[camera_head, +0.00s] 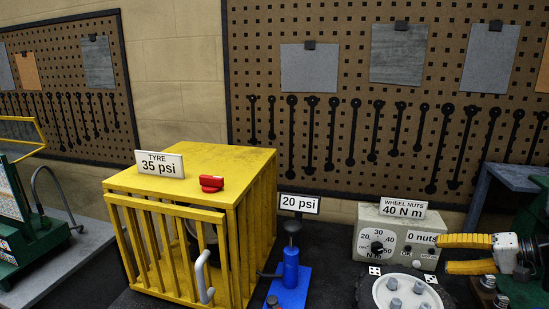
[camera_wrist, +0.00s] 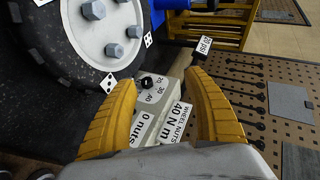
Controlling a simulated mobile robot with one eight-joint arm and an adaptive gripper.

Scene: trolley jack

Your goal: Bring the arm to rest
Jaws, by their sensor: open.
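My gripper (camera_head: 468,254) has yellow ribbed fingers and is at the right of the head view, above the dark bench, pointing left. In the wrist view the two fingers of my gripper (camera_wrist: 166,95) stand apart with nothing between them. Beyond the fingers is a pale control box (camera_wrist: 150,102) with a dial and a "WHEEL NUTS 40 N m" sign. In the head view this control box (camera_head: 374,240) stands left of my gripper and reads "0 nuts".
A wheel (camera_head: 408,292) with several bolts lies below my gripper. A yellow cage (camera_head: 240,165) with a red item (camera_head: 211,183) on top stands left. A blue pump (camera_head: 290,275) with a "20 psi" sign is between. Pegboards (camera_head: 340,120) with tools line the wall.

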